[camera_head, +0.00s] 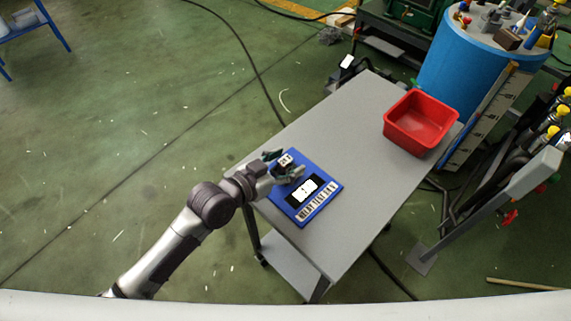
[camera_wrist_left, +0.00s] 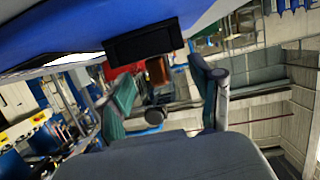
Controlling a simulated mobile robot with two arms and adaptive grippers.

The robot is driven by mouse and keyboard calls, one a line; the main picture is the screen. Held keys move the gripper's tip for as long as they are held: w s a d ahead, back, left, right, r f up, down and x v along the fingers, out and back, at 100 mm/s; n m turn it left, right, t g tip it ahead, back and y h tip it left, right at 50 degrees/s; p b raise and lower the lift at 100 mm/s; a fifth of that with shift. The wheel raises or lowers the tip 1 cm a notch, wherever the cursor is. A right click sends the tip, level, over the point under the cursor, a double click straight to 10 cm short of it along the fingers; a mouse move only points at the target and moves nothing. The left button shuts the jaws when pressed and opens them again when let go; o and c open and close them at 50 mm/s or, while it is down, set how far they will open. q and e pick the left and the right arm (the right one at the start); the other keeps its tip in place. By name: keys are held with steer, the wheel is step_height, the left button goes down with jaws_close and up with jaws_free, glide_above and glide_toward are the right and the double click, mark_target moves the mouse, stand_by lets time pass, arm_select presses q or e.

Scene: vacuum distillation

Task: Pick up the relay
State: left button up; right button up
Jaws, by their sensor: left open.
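The relay (camera_head: 285,159) looks like a small dark block with a white-marked top. In the head view it is at the upper left of a blue board (camera_head: 334,187) on the grey table. My left gripper (camera_head: 284,166) is open at the relay, with a green-grey finger to each side of it. In the left wrist view, a black block (camera_wrist_left: 145,42), likely the relay, is against the blue surface, just beyond the open fingertips of the left gripper (camera_wrist_left: 160,78). I cannot tell whether the fingers touch it. My right gripper is not in view.
The blue board has a black panel with a white patch (camera_head: 305,188) and a lettered label strip (camera_head: 316,201). A red bin (camera_head: 420,121) stands at the table's far right. The middle of the grey table (camera_head: 345,125) is clear. A blue drum (camera_head: 460,70) stands behind.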

mark_target(285, 160)
arm_select(q)
steer(key=shift+c, duration=0.3)
jaws_close()
steer(key=shift+r, duration=0.1)
step_height(285, 160, up, 4)
steer(key=shift+r, duration=0.25)
steer(key=d+r, duration=0.6)
steer(key=d, duration=0.5)
steer(key=shift+d+r, duration=0.15)
steer(key=shift+d, duration=0.15)
